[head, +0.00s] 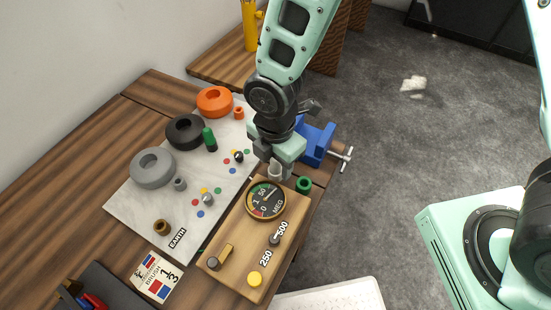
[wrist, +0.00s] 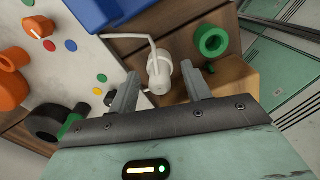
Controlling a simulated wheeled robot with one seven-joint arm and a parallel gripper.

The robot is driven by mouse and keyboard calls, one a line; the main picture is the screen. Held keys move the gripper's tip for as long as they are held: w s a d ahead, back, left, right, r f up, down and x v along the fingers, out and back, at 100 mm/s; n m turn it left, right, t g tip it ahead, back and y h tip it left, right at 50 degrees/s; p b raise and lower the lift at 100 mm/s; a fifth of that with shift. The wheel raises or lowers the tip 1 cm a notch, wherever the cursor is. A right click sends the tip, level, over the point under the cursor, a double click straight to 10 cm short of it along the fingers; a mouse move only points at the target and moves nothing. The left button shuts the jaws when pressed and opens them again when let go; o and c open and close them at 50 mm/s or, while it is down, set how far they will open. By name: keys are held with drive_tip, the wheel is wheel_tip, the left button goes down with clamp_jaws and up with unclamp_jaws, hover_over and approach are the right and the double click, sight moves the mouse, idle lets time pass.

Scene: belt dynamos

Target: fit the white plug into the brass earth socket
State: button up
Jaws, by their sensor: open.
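The white plug (wrist: 160,72) shows in the wrist view with its pale cable running up and to the left. My gripper (wrist: 160,76) is open, with one finger on each side of the plug and a visible gap to each finger. In the head view my gripper (head: 270,170) is low beside the far end of the wooden meter box, and a small pale bit of the plug (head: 275,173) shows below it. The brass earth socket (head: 162,228) stands on the pale board (head: 130,205) near the EARTH label, well to the left of and nearer than my gripper.
The wooden meter box (head: 235,245) with dial and knobs lies in front of my gripper. A green ring (head: 304,184) and a blue vise (head: 318,140) are close on its right. Grey (head: 152,168), black (head: 185,132) and orange (head: 214,101) rings stand on the board.

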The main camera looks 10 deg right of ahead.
clamp_jaws()
drive_tip(key=shift+r+p, duration=1.95)
drive_tip(key=shift+r, duration=0.3)
